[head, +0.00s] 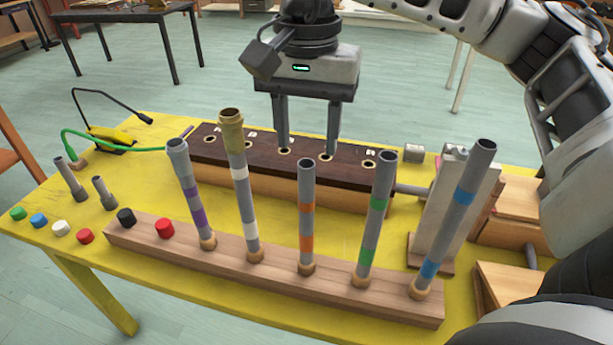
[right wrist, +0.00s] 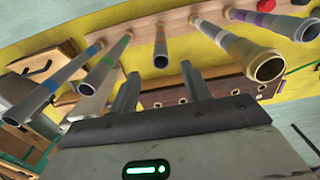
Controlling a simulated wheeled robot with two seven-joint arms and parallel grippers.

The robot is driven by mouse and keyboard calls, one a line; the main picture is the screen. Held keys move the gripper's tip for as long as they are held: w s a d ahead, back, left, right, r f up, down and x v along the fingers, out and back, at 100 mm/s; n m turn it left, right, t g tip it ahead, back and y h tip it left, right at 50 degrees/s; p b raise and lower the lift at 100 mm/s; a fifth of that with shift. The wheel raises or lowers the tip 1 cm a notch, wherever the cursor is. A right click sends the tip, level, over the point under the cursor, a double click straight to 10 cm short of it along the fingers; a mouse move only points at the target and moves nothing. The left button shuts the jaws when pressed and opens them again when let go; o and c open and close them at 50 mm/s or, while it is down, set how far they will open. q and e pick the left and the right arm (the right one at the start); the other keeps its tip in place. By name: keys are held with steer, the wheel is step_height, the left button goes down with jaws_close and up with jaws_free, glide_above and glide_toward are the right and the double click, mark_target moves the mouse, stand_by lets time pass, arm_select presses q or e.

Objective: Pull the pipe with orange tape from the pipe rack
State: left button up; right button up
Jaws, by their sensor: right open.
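The grey pipe with orange tape (head: 306,215) stands upright in the middle of the wooden pipe rack (head: 345,290), with other taped pipes on both sides. It also shows in the right wrist view (right wrist: 161,48), its open end towards the camera. My right gripper (head: 308,151) is open and empty, pointing down. In the head view its fingers appear above and behind the pipe's top end; in the right wrist view the pipe's end lies just beyond the gap between the fingertips (right wrist: 159,72). I cannot tell whether they touch. My left gripper is not in view.
Purple-taped (head: 190,195) and white-taped (head: 240,185) pipes stand left of it; green-taped (head: 375,215) and blue-taped (head: 455,220) pipes stand right. A dark block with holes (head: 225,147) lies behind the rack. Colored caps (head: 85,236) lie on the yellow table's left (head: 85,265).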

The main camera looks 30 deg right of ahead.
mark_target(306, 180)
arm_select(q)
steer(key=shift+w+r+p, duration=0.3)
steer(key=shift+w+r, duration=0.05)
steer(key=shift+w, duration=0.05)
arm_select(e)
step_height(306, 180, down, 9)
steer(key=shift+w+r, duration=0.1)
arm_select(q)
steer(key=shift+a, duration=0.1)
arm_select(e)
steer(key=shift+c, duration=0.2)
jaws_close()
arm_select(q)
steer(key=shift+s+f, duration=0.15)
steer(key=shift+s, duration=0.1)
arm_select(e)
steer(key=shift+r, duration=0.15)
